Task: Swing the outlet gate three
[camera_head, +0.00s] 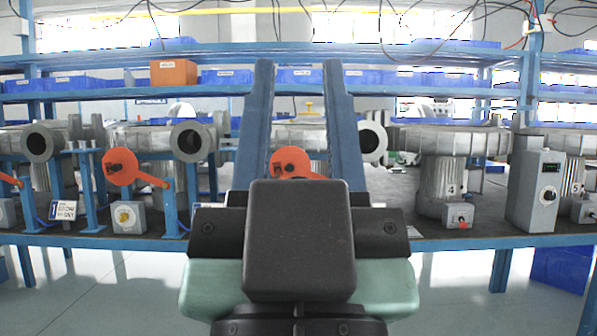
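My gripper (298,66) fills the lower middle, with its two long blue fingers reaching forward, apart and with nothing seen held between them. An orange gate disc (120,166) with an arm stands left of the open round outlet flange (188,142); the disc is off the opening. Another orange disc (290,161) shows between my fingers, partly hidden by my gripper body, left of a second open flange (371,141). No number three is readable; the blower to the right is marked 4 (450,188). Which gate is three I cannot tell for sure.
A grey control box (536,184) stands at the right, beside blower 5 (575,188). A small sign (63,210) and a yellow-knobbed box (128,218) sit at the bench's front left. Blue shelves with bins and an orange box (173,73) run behind. The floor in front is clear.

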